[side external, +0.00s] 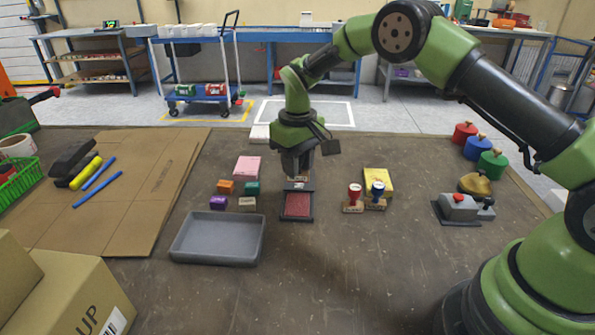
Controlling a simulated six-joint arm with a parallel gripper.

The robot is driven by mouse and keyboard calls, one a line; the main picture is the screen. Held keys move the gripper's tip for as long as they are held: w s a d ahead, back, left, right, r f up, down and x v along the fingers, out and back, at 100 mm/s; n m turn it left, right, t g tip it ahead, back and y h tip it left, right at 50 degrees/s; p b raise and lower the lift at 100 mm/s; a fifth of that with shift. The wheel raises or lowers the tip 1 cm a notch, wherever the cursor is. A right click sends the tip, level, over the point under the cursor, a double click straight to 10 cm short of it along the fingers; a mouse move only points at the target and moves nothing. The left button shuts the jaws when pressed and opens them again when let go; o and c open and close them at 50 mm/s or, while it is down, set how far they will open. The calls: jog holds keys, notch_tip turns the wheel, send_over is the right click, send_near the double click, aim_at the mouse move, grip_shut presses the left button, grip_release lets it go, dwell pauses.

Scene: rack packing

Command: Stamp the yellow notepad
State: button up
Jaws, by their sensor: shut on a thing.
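The yellow notepad (379,179) lies on the table right of my gripper, partly behind two stamps. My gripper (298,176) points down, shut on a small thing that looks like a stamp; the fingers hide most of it. It is just above the far end of a red ink pad (297,206) in a dark case. I cannot tell whether the held thing touches the pad.
A pink notepad (247,167), several small coloured blocks (226,187) and a grey tray (178,247) are on the left. A grey device with a red button (459,207) and coloured weight-like knobs (492,164) are on the right. The front middle table is clear.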

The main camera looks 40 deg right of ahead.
jog(key=shift+r, duration=0.2)
jog(key=d+m, duration=0.5)
jog(key=d, duration=0.7)
jog(key=m, duration=0.4)
send_near(377, 173)
jog(key=shift+w+f, duration=0.1)
jog(key=shift+f, duration=2.35)
jog(key=shift+f, duration=0.6)
jog(key=shift+r, duration=0.15)
notch_tip(377, 173, up, 7)
dwell(0.4)
